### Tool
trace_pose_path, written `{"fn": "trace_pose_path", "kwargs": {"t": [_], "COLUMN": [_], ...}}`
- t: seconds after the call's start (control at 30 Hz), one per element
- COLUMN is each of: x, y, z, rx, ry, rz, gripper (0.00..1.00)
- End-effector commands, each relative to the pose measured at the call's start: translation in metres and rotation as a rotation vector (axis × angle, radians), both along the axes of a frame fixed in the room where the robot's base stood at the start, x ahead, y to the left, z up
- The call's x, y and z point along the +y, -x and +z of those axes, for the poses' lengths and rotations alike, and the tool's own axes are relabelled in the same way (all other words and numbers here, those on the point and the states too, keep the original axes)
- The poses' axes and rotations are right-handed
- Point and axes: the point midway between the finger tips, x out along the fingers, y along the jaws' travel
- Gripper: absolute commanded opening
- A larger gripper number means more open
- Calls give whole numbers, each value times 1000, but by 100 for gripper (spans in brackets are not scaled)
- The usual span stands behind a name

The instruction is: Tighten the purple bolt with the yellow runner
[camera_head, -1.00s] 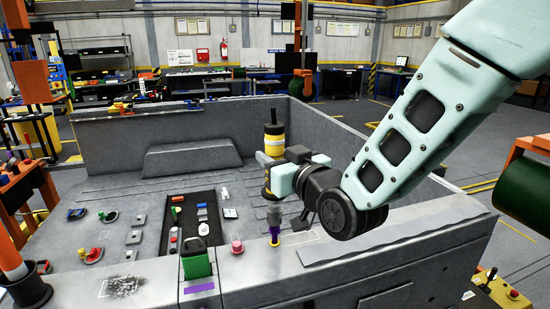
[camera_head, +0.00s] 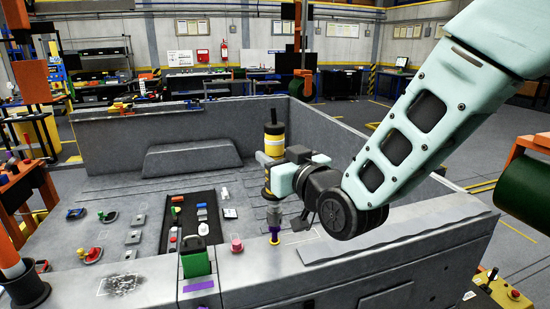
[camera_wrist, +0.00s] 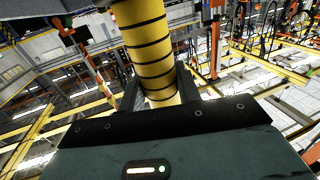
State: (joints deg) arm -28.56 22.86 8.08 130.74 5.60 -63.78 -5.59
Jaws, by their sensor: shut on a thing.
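My gripper (camera_head: 277,170) is shut around the yellow runner (camera_head: 273,147), an upright tool with yellow and black bands. In the wrist view the runner's yellow banded body (camera_wrist: 148,45) stands between the jaws. Its grey lower end (camera_head: 274,213) points down at the near wall of the grey bed. The purple bolt (camera_head: 275,230) is directly below that end, on the wall's top, with a yellow ring at its foot. The runner's tip appears to meet the bolt's top, but I cannot tell how far it is seated.
A green box (camera_head: 196,262) and a pink-red knob (camera_head: 237,246) are on the near wall, left of the bolt. A black tray (camera_head: 190,222) with small parts lies on the bed floor. A black cup with an orange-white cone (camera_head: 12,262) stands at far left.

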Motion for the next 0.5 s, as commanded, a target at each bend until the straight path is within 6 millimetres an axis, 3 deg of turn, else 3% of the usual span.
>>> {"fn": "trace_pose_path", "kwargs": {"t": [0.5], "x": [0], "y": [0], "z": [-3], "rx": [-6], "ry": [-4], "rz": [0], "gripper": [0]}}
